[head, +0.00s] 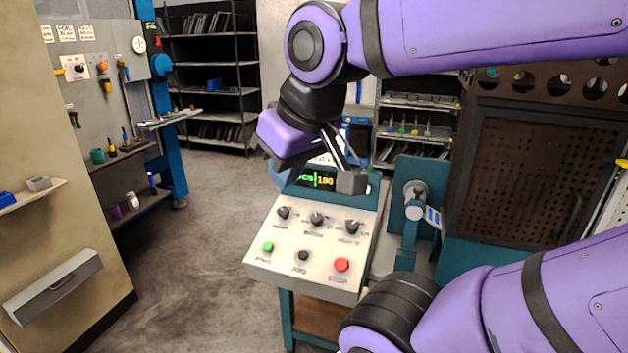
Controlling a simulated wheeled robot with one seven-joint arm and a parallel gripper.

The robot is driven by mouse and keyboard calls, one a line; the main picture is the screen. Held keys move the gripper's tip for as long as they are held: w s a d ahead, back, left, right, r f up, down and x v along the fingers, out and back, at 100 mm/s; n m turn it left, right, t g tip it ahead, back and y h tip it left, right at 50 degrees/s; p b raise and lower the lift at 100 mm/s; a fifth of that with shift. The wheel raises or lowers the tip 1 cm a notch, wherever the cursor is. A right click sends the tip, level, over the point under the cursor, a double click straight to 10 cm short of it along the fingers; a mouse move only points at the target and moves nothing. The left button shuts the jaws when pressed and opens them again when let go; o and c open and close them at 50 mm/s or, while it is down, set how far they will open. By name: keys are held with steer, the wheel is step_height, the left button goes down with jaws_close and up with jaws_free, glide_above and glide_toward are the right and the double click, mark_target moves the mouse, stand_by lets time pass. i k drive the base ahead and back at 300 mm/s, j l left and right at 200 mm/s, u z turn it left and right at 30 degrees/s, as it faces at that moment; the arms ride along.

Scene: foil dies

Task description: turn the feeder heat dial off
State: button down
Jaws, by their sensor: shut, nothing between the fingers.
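A sloped cream control panel (308,243) stands at the centre of the head view. It has a row of three dark dials: a left dial (283,212), a middle dial (317,219) and a right dial (352,227). Their labels are too blurred to tell which is the feeder heat dial, and their settings are not clear. My gripper (351,183) is shut and empty. It appears above the panel's upper right, in front of the display's right side, apart from the dials.
Below the dials are a green button (267,247), a black button (303,256) and a red button (341,265). A lit display (317,180) sits behind the dials. A grey roller mechanism (415,200) stands to the right. The floor at left (200,260) is clear.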

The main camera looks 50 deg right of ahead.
mark_target(351, 226)
steer(key=z, duration=1.3)
steer(key=i+l+z, duration=0.1)
steer(key=l+z, duration=0.15)
steer(key=l, duration=0.15)
